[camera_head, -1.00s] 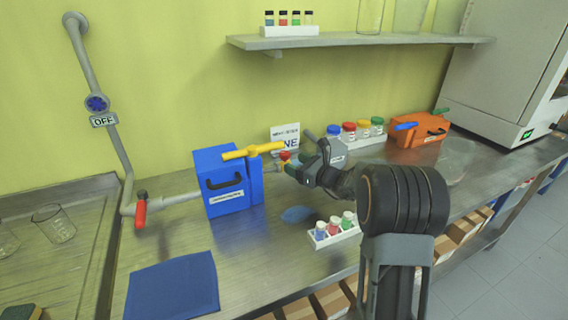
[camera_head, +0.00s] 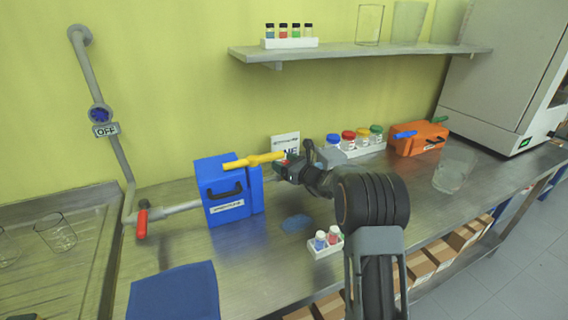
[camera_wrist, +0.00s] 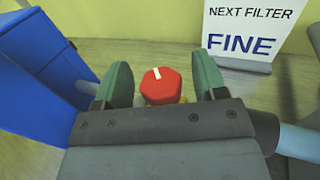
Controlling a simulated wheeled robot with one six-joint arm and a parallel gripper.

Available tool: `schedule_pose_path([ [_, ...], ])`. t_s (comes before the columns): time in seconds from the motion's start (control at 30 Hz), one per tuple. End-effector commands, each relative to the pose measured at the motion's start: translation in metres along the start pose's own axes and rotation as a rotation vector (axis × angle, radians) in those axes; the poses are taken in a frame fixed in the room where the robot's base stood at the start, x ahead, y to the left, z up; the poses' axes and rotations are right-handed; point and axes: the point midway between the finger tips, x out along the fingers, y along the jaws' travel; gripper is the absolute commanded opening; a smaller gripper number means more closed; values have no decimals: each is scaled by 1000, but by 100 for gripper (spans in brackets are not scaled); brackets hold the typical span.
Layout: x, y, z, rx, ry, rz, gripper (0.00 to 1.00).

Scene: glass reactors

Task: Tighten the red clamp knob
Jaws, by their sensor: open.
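The red clamp knob (camera_wrist: 161,86) shows in the wrist view as a red faceted cap with a white mark on top. A bit of yellow shows just below it. My gripper (camera_wrist: 166,82) is open, with one green fingertip on each side of the knob. A narrow gap shows on the left and a wider one on the right, so the fingers look apart from it. In the head view my gripper (camera_head: 281,168) is at the right side of the blue box, and the knob is mostly hidden there.
The blue box (camera_head: 215,192) with a yellow handle (camera_head: 254,160) stands close on the left. A sign reading "NEXT FILTER FINE" (camera_wrist: 245,28) stands behind. Jars with coloured lids (camera_head: 348,138), a vial rack (camera_head: 326,246) and an orange box (camera_head: 418,140) lie to the right.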

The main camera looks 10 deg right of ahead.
Motion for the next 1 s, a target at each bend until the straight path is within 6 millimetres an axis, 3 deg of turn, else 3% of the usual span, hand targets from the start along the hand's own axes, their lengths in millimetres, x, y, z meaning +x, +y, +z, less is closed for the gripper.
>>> schedule_pose_path([
  [0.07,0,0,0,0,0,0,63],
  [0.57,0,0,0,0,0,1,15],
  [1.0,0,2,-7,-2,-2,-110,15],
])
